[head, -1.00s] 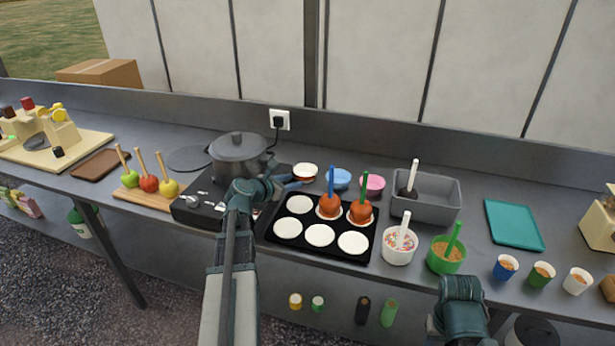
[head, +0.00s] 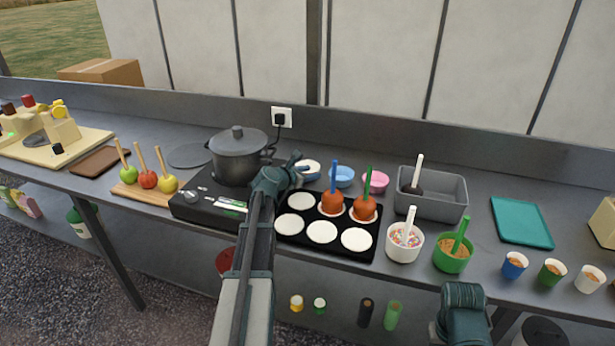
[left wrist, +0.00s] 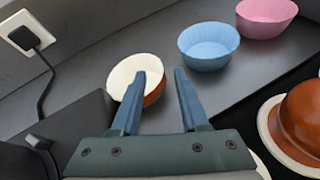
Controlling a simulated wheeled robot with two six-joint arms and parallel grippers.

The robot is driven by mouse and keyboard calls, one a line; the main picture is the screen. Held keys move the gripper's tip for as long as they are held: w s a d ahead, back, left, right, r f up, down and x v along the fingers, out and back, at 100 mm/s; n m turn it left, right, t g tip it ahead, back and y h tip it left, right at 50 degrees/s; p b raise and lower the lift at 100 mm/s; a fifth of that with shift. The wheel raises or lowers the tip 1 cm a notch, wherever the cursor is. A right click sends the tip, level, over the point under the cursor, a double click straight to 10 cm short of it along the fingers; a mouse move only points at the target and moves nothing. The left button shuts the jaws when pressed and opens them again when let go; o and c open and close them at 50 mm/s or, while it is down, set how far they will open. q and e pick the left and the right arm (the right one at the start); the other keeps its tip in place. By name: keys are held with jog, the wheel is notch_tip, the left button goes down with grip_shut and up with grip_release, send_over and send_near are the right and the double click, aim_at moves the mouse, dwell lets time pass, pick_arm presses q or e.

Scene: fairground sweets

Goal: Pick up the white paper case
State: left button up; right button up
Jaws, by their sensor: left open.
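The white paper case (head: 312,168) stands at the back of the counter, left of a blue case. In the left wrist view the white paper case (left wrist: 128,72) shows a pale inside and a brown outer side. My left gripper (head: 299,161) is open and close to it. In the left wrist view the left gripper (left wrist: 161,75) has its left finger overlapping the case's right part, while its right finger is off to the right.
A blue case (head: 343,177) and a pink case (head: 375,182) stand to the right. A black tray (head: 283,238) with white discs and coated apples lies in front. A hotplate (head: 192,211) with a pot (head: 237,160) stands left. A grey bin (head: 440,208) is further right.

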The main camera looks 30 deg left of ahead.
aim_at(318, 170)
pick_arm(q)
jog(key=b+x, duration=0.1)
jog(key=x, duration=0.2)
jog(key=shift+w+a+f, duration=0.1)
jog(key=shift+a, duration=0.05)
grip_shut()
dwell(0.3)
notch_tip(318, 170, up, 10)
jog(key=p, duration=1)
